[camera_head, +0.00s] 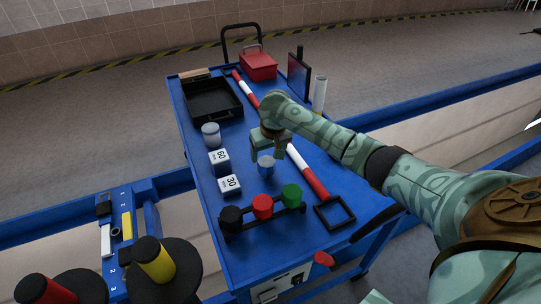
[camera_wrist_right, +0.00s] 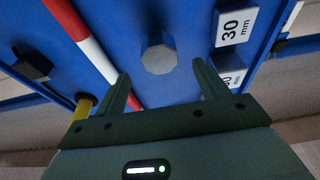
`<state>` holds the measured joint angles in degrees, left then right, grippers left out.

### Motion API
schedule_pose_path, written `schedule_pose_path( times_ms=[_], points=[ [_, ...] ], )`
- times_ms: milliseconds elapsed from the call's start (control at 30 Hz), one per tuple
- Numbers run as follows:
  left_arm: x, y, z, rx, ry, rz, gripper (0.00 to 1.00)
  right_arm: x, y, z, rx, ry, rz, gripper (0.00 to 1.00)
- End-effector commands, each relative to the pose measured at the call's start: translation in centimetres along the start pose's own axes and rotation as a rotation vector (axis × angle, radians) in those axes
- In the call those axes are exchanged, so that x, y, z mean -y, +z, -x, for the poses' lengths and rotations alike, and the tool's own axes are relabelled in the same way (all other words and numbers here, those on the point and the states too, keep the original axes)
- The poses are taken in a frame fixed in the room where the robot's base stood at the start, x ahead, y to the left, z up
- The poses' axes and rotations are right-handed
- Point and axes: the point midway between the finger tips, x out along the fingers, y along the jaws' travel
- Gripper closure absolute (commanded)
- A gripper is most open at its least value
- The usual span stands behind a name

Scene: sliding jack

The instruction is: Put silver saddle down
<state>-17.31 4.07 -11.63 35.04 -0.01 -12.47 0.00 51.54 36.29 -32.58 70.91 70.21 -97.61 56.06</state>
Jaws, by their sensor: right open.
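The silver saddle (camera_head: 266,165), a small grey faceted piece, is on the blue cart top (camera_head: 200,170), just in front of my right gripper (camera_head: 276,152). In the right wrist view the saddle (camera_wrist_right: 159,53) lies beyond and between the two fingertips of the open right gripper (camera_wrist_right: 164,88). The fingers show clear space around it and hold nothing. My left gripper is not in view.
Blocks marked 60 (camera_head: 219,161) and 30 (camera_head: 230,185) and a grey-white cylinder (camera_head: 211,135) stand to the left. A rack with black, red and green knobs (camera_head: 262,206) is in front. A red-white bar (camera_head: 306,171) lies right. A black tray (camera_head: 212,99) is behind.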

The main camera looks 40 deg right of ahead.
Motion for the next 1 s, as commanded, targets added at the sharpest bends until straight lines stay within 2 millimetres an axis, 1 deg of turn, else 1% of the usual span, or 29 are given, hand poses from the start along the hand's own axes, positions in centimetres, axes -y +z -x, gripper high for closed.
schedule_pose_path(
  times_ms=[33, 100, 200, 300, 1000],
  points=[
    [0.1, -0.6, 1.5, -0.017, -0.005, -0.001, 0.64, 0.0, -0.3, 2.5, -0.009, -0.003, 0.000, 0.27],
    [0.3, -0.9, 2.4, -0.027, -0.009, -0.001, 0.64, 0.0, -0.3, 3.8, -0.007, -0.003, 0.000, 0.27],
    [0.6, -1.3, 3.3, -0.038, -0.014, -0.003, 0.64, 0.0, -0.2, 5.2, -0.005, -0.003, -0.001, 0.27],
    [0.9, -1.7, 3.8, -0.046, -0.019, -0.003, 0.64, 0.0, -0.1, 5.9, -0.002, -0.002, 0.000, 0.27],
    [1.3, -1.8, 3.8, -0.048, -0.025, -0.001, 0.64, 0.0, 0.0, 5.9, 0.001, -0.001, 0.000, 0.27]
  ],
)
